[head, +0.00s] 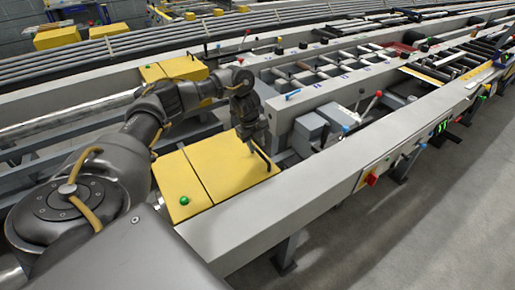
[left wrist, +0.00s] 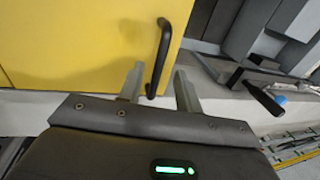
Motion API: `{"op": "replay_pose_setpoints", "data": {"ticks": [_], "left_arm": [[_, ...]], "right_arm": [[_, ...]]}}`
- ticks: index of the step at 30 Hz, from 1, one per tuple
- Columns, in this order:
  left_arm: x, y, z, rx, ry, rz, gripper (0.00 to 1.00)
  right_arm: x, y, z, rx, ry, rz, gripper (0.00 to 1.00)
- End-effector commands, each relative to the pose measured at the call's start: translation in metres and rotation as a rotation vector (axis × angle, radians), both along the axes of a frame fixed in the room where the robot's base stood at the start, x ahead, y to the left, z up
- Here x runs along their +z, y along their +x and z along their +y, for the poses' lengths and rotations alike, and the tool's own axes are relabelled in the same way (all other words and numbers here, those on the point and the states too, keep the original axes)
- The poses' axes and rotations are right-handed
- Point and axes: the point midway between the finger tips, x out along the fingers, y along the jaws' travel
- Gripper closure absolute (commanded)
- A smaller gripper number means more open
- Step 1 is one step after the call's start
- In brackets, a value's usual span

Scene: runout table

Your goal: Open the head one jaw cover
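The yellow jaw cover (head: 215,172) lies flat and closed at the near end of the runout table, with a black bar handle (head: 262,155) at its right edge. In the left wrist view, the yellow cover (left wrist: 80,45) fills the upper left and its handle (left wrist: 162,58) stands upright in the picture. My left gripper (head: 250,146) is over the cover's right edge at the handle. In the wrist view, the left gripper's fingers (left wrist: 159,70) are apart, with the handle's lower end between them and visible gaps on both sides. My right gripper is out of view.
A green button (head: 184,200) sits at the cover's near corner. A grey rail (head: 300,187) runs along its right side. Grey blocks and levers with coloured knobs (head: 345,130) stand just beyond. Another yellow cover (head: 172,70) lies farther back. The floor (head: 440,210) at right is clear.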

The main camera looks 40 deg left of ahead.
Motion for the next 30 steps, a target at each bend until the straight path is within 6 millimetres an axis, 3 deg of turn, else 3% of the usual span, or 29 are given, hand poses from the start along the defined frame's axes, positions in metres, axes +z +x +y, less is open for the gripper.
{"op": "replay_pose_setpoints", "data": {"ticks": [6, 16, 24, 30], "left_arm": [[-0.022, 0.004, -0.001, 0.000, 0.000, 0.001, 0.66], [-0.026, 0.005, -0.002, 0.000, 0.000, -0.001, 0.66], [-0.026, 0.005, -0.002, 0.000, 0.000, -0.001, 0.98], [-0.025, 0.005, -0.001, 0.000, 0.000, -0.001, 1.00]], "right_arm": [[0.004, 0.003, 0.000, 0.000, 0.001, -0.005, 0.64], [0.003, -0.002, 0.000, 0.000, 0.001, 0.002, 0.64], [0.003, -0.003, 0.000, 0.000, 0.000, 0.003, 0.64], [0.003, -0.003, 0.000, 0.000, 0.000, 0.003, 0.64]]}}
